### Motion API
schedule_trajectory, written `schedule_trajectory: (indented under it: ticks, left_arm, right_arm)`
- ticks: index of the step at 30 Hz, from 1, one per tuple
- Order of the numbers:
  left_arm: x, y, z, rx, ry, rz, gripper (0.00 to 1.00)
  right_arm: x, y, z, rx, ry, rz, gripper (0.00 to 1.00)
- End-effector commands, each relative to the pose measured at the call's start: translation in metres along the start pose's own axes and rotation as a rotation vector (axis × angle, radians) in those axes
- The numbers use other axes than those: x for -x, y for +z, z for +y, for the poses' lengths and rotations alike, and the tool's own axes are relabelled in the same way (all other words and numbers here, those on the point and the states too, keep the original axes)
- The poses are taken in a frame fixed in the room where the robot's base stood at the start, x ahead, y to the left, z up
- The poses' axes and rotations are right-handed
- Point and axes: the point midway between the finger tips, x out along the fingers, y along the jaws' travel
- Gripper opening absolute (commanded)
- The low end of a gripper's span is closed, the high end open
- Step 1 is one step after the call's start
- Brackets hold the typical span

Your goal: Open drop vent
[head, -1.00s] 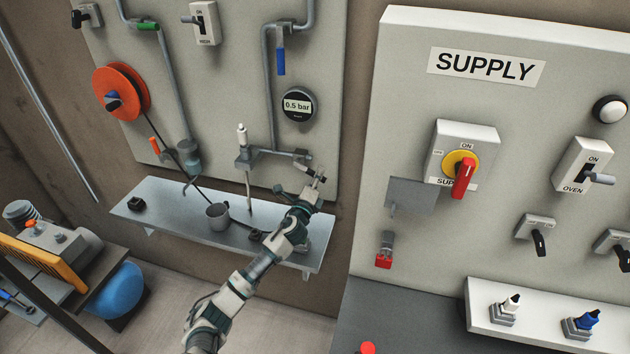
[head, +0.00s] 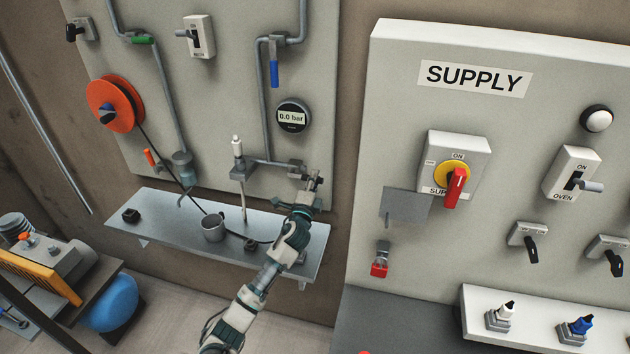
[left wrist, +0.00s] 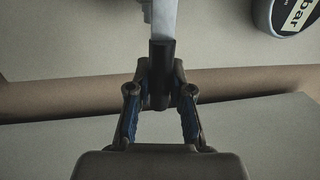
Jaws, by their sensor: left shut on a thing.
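The drop vent appears to be the small valve (head: 297,168) at the right end of the low pipe on the left panel. Its lever has a black grip (left wrist: 162,62) on a grey metal bar, seen in the left wrist view. My left gripper (head: 312,188) is at this valve, and its two fingers (left wrist: 160,92) are shut on the black grip from both sides. In the head view the arm and gripper hide part of the lever. The round gauge (head: 293,117) above reads 0.0 bar. My right gripper is not in view.
A blue-handled valve (head: 274,74) and a white-topped fitting (head: 237,150) are on the panel. The SUPPLY panel (head: 400,130) stands to the right.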

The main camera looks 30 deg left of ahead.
Motion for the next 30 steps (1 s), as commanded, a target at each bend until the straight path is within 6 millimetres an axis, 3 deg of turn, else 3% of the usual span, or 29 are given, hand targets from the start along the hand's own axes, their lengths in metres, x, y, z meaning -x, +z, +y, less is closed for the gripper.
schedule_trajectory:
  ticks: [5,6,9,20,23,30]
  left_arm:
    - [0.0,0.002,0.002,0.003,0.004,-0.004,0.0]
    - [0.0,0.002,0.002,0.003,0.004,-0.004,0.22]
    - [0.0,0.001,0.002,0.002,0.004,-0.003,0.46]
    - [0.004,0.0,0.001,0.0,0.001,0.0,0.46]
    - [0.017,-0.001,0.002,-0.001,0.001,0.001,0.46]
    - [0.07,0.001,0.003,0.002,0.004,0.001,0.46]
  right_arm:
    - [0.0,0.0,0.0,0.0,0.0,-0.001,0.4]
    - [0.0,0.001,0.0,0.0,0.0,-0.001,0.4]
    - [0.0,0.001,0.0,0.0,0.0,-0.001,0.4]
    - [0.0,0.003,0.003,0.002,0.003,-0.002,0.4]
    - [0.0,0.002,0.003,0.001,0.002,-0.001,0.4]
    - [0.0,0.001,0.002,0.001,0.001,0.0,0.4]
